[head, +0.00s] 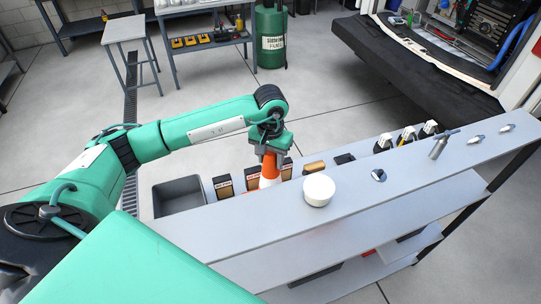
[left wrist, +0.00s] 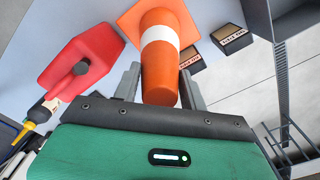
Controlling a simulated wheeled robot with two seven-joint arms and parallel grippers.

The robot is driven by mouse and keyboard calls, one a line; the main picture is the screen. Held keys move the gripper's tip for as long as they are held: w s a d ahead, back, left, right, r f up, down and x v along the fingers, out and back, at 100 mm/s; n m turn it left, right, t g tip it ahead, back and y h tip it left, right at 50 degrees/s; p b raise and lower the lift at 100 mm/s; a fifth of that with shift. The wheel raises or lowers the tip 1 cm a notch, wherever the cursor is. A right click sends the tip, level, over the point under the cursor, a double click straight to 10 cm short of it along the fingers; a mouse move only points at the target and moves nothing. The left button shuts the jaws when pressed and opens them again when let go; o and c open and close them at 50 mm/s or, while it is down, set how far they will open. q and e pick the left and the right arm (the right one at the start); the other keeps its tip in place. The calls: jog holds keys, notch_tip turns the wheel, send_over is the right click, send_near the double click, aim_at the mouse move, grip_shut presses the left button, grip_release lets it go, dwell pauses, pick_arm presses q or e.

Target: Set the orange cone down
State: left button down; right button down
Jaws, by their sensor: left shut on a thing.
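The orange cone (head: 269,166) with a white band is at the back edge of the long grey shelf top (head: 225,232). My left gripper (head: 270,147) is above it, shut on its upper part. In the left wrist view the cone (left wrist: 159,45) lies between the two fingers of the left gripper (left wrist: 160,88), with its square orange base pointing away from the gripper. I cannot tell whether the base touches the surface. My right gripper is not in view.
Dark labelled boxes (head: 223,187) stand on both sides of the cone. A grey bin (head: 178,196) is to the left and a white round container (head: 318,189) to the right. A red can (left wrist: 82,62) shows in the left wrist view. The shelf's front left part is clear.

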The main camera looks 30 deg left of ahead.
pick_arm(q)
jog(key=shift+f, duration=0.45)
jog(key=c, duration=0.8)
grip_release()
jog(key=shift+o, duration=0.2)
